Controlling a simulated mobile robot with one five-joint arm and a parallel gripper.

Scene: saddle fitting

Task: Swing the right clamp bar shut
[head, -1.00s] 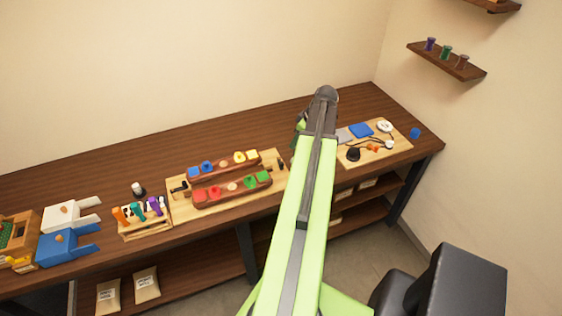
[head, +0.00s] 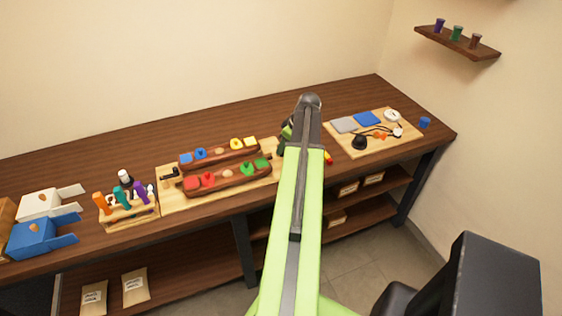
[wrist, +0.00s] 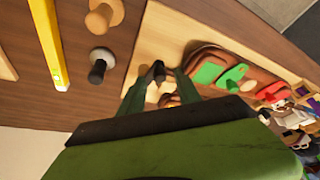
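The saddle fitting's light wooden board (head: 172,205) lies mid-bench, with a dark clamp bar (head: 170,174) at its left end. The board's right end is behind my arm in the head view. In the wrist view, a short black bar (wrist: 158,71), apparently the right clamp bar, rises near the end of the board (wrist: 160,32). My gripper (wrist: 160,82) is open, its two dark green fingers apart on either side of the bar. I cannot tell whether either finger touches it. My gripper (head: 287,138) is partly hidden in the head view.
Two brown holders with coloured pieces (head: 227,181) (head: 218,154) sit on the board. A tool rack (head: 128,212) stands left; a tray with pads and cables (head: 350,145) lies right. A black knob (wrist: 97,68) and yellow bar (wrist: 47,45) lie near my gripper.

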